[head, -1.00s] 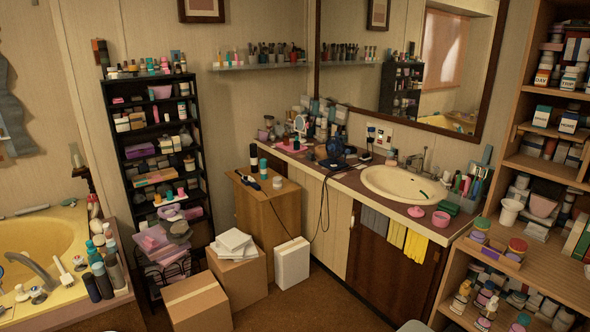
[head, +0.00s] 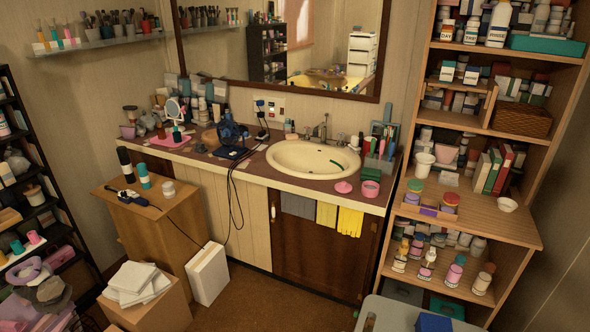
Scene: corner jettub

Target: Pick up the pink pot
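Several pink vessels show in the head view. A small round pink pot (head: 370,189) stands on the counter at the front right of the sink. A flat pink lid-like piece (head: 343,187) lies just left of it. A pinkish cup (head: 128,131) stands at the counter's left end. I cannot tell which one the task names. Neither of my grippers is in view.
The sink (head: 312,157) is set in the counter, with yellow cloths (head: 338,218) hanging at its front edge. The wooden shelf unit (head: 478,222) stands at right. A grey bin (head: 392,310) is at the bottom. A small wooden cabinet (head: 152,226) and boxes stand at left.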

